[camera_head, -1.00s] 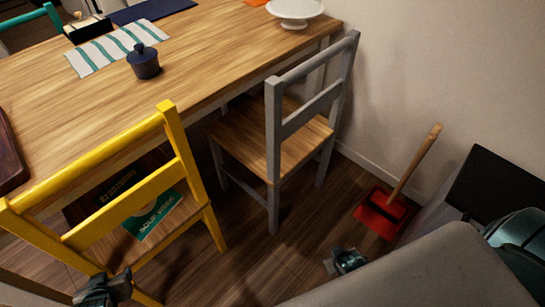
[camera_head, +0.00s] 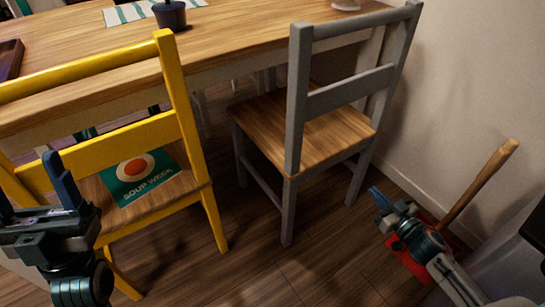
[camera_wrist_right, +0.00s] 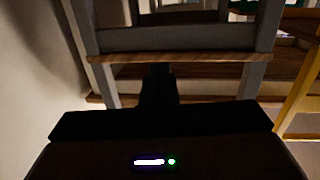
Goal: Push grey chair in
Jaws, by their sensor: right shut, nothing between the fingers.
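The grey chair (camera_head: 297,100) has a wooden seat and stands at the table's right part, its back towards me and its seat partly under the tabletop. In the right wrist view the chair's grey back rail (camera_wrist_right: 170,38) and seat edge are straight ahead. My right gripper (camera_head: 379,198) is shut and empty, low at the right of the chair's rear legs, apart from it in the head view. It shows as a dark shape in the right wrist view (camera_wrist_right: 157,85). My left gripper (camera_head: 27,178) is open and empty, in front of the yellow chair.
The wooden table (camera_head: 235,45) is beyond both chairs. The yellow chair (camera_head: 120,145) stands at left with a green book marked "SOUP WEEK" (camera_head: 140,178) on its seat. A red dustpan (camera_head: 408,262) and wooden handle (camera_head: 480,185) are by the right wall. Floor between the chairs is clear.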

